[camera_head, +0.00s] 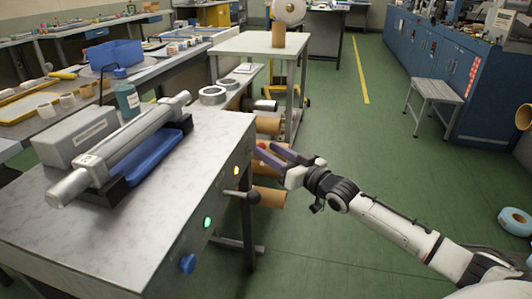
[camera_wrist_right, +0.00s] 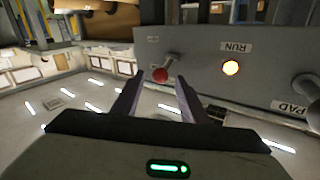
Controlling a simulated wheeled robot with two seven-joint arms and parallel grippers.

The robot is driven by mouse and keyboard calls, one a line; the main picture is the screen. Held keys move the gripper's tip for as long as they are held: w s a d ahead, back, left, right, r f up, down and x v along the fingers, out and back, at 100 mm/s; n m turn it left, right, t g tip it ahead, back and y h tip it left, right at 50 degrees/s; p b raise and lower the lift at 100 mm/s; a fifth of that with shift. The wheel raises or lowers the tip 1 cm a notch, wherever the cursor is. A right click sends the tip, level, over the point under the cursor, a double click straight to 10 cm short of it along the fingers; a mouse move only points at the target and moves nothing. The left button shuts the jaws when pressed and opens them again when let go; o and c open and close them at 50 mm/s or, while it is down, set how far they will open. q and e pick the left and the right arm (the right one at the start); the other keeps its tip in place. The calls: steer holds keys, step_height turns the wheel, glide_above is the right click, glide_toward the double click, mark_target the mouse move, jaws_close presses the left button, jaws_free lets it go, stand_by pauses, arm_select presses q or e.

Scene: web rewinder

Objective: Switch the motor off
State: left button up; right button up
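A short lever with a red ball (camera_wrist_right: 160,75) sticks out of the grey panel (camera_wrist_right: 205,85) in the right wrist view; the small label above it is unreadable. Its red ball (camera_head: 262,146) also shows in the head view at the far end of the bench's side. A lit amber lamp (camera_wrist_right: 231,68) marked RUN is to its right. My right gripper (camera_head: 267,150) is open, its fingers pointing at the red ball. In the right wrist view, the ball appears between the fingertips; contact cannot be told. My left gripper is out of view.
Brown cardboard rolls (camera_head: 270,197) lie behind the gripper. The roller unit (camera_head: 125,145) stands on the bench.

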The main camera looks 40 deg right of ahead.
steer(key=shift+w+a, duration=0.1)
steer(key=shift+w, duration=0.9)
